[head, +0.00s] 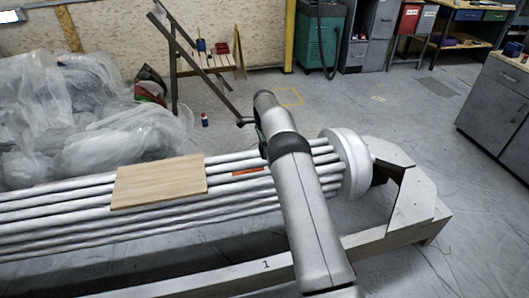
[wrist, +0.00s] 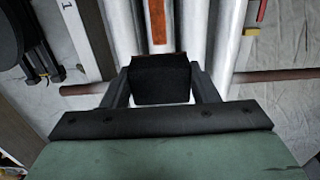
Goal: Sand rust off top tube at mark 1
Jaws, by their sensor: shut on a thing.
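My gripper (wrist: 160,84) is shut on a black sanding block (wrist: 160,76), one finger on each side of it. An orange-brown rust patch (wrist: 158,22) runs along a pale metal tube just ahead of the block in the wrist view. The rust also shows in the head view as a thin strip (head: 248,171) on a top tube (head: 226,160), left of my arm. I cannot tell whether the block touches the tube. A mark "1" (head: 266,264) is on the white frame beam in front of the tubes. My arm hides the gripper in the head view.
A wooden board (head: 160,182) lies across the tubes to the left of the rust. A round white end cap (head: 346,165) closes the bundle at right. Crumpled plastic sheeting (head: 75,100) is heaped behind. A brown rod (wrist: 282,75) passes crosswise in the wrist view.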

